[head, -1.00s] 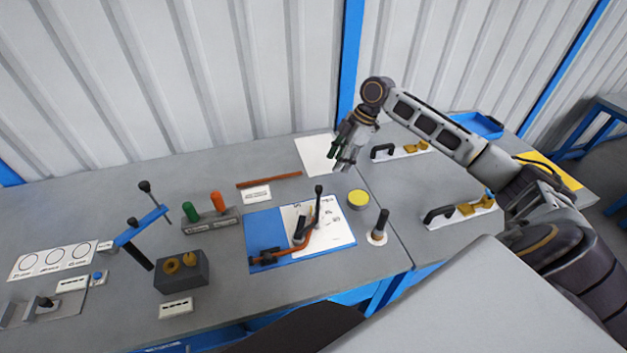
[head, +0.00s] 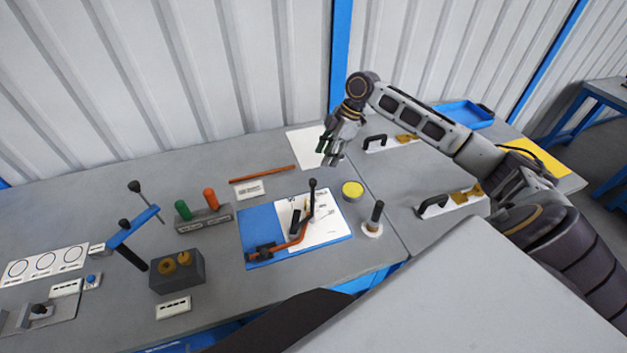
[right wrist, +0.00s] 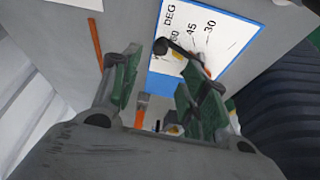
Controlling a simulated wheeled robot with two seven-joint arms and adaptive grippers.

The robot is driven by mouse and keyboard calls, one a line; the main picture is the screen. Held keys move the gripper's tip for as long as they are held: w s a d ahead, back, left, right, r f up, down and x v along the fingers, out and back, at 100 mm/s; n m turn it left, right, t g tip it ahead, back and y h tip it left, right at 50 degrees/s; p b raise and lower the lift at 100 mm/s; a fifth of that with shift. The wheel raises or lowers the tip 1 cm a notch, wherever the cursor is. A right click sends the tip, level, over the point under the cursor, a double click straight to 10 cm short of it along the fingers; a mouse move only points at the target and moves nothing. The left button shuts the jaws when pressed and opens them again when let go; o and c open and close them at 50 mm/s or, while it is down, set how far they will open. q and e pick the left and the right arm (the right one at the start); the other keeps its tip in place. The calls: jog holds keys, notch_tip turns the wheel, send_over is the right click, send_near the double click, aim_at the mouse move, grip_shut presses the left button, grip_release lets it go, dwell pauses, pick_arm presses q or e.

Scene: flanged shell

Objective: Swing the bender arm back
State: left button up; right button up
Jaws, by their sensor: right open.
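The bender lies on a blue board (head: 262,222) with a white angle sheet (head: 335,227). Its orange arm (head: 300,234) bends up towards the back and ends in an upright black-knobbed handle (head: 312,184). My right gripper (head: 328,157) is open and empty, above the table behind and slightly right of the handle, apart from it. In the right wrist view, the two green-padded fingers (right wrist: 165,92) are spread, and the black knob (right wrist: 160,46) shows beyond them. The fingers hide part of the bender there. My left gripper is not in view.
A yellow round tin (head: 353,189) and an upright black handle on a white base (head: 376,215) stand right of the board. An orange rod (head: 262,175) lies behind it. A block with green and orange pegs (head: 203,219) stands to the left.

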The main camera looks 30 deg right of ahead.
aim_at(314, 180)
jog(key=p+x, duration=0.1)
jog(key=x, duration=1.1)
grip_shut()
dwell(0.3)
